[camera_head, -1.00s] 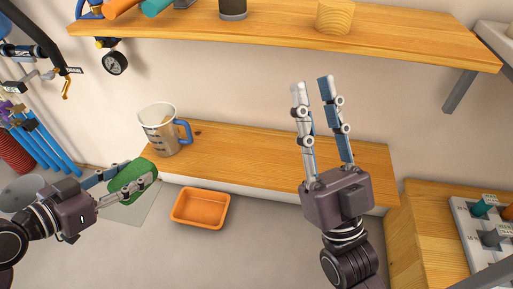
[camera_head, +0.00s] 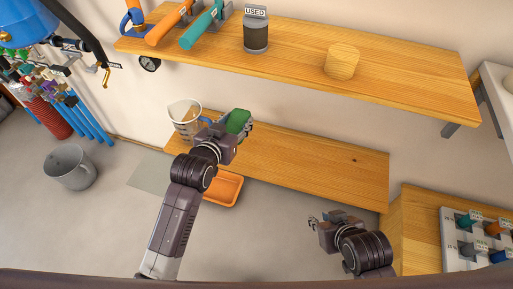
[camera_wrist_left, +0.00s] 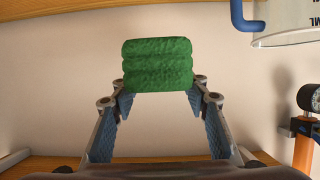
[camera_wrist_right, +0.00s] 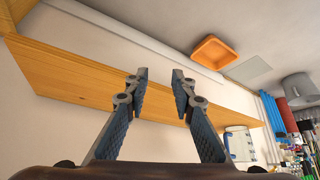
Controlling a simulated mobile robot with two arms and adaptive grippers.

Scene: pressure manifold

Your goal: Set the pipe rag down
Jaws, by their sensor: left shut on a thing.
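The pipe rag is a green folded cloth (camera_head: 238,122), also filling the space between the fingertips in the left wrist view (camera_wrist_left: 158,64). My left gripper (camera_head: 234,128) is shut on the rag and holds it over the lower wooden shelf, just right of the measuring jug. Whether the rag touches the shelf I cannot tell. My right gripper (camera_head: 314,222) is in front of the shelf at the lower right. In the right wrist view its fingers (camera_wrist_right: 160,82) are apart with nothing between them.
The lower shelf (camera_head: 320,165) is bare to the right of the rag. A clear measuring jug (camera_head: 184,114) stands at its left end. An orange tray (camera_head: 224,190) and a grey bucket (camera_head: 70,168) are below. The upper shelf (camera_head: 300,48) holds a dark USED can (camera_head: 256,36) and a wooden cylinder (camera_head: 342,62).

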